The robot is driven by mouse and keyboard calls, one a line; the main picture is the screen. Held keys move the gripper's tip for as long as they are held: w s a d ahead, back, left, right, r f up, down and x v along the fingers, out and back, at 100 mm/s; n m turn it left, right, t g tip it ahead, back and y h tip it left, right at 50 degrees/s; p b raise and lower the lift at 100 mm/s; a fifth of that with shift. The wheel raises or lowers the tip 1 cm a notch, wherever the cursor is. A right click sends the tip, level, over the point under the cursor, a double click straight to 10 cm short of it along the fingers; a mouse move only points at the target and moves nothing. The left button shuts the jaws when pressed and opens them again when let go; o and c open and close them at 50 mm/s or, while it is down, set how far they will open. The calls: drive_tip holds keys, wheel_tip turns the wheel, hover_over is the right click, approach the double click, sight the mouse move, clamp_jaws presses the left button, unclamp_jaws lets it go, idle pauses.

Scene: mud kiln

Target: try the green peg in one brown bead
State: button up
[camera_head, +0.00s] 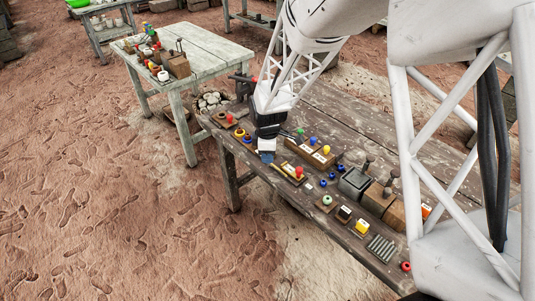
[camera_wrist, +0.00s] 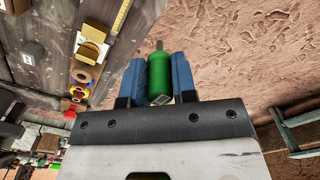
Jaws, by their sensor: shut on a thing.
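My gripper (camera_wrist: 160,79) is shut on the green peg (camera_wrist: 160,74), which sits between its two blue fingers in the wrist view. The peg has a thin grey tip pointing away from the gripper. A brown ring-shaped bead (camera_wrist: 82,75) lies on the dark table left of the fingers, apart from the peg. In the head view my gripper (camera_head: 267,157) is over the near edge of the long wooden table (camera_head: 250,160). I cannot make out the green peg there.
Yellow (camera_head: 239,132) and blue (camera_head: 248,140) pieces lie near my gripper. A small board with a red knob (camera_head: 299,171) is to its right. Bare ground lies beyond the near edge.

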drive_tip(key=o, duration=0.3)
drive_tip(key=shift+c, duration=0.8)
drive_tip(key=w+a+r, duration=0.2)
drive_tip(key=w+a, duration=0.4)
drive_tip(key=w, duration=0.5)
drive_tip(key=w+a+r, duration=0.1)
drive_tip(key=w+a, duration=0.5)
drive_tip(key=w, duration=0.6)
drive_tip(key=shift+a+r, duration=0.4)
